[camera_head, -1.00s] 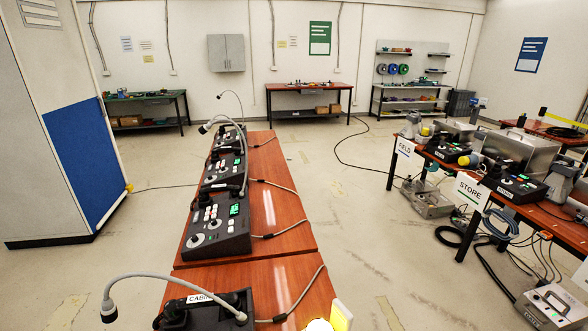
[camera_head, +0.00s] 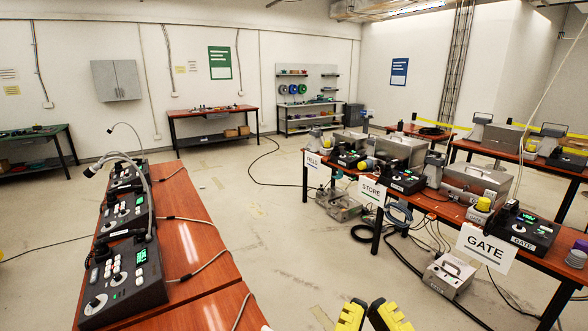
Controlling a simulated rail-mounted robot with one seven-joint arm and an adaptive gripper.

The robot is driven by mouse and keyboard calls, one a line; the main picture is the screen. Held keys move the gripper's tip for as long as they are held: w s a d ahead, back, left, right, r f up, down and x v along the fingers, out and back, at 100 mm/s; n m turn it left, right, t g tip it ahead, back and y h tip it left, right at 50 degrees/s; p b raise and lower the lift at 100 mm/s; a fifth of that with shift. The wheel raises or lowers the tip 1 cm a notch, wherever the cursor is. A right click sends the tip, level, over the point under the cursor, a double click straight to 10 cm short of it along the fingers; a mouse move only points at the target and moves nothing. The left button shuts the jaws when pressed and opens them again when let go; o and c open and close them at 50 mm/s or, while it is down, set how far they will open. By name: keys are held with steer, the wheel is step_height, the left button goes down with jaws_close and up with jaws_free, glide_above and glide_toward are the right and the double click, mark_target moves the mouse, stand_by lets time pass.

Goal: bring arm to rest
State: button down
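My gripper (camera_head: 368,314) shows at the bottom edge, right of centre, as two yellow-and-black fingers. They are side by side with a narrow gap, and the rest is cut off by the frame, so I cannot tell if it is open or shut. Nothing is visible between the fingers. It appears over the floor between the left table (camera_head: 205,274) and the right table (camera_head: 446,207). Black paging consoles stand on the left table; the nearest visible one (camera_head: 123,283) has a lit green screen.
The floor aisle (camera_head: 270,235) between the tables is largely clear.

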step_height(320, 180, up, 33)
steer(key=p, duration=3)
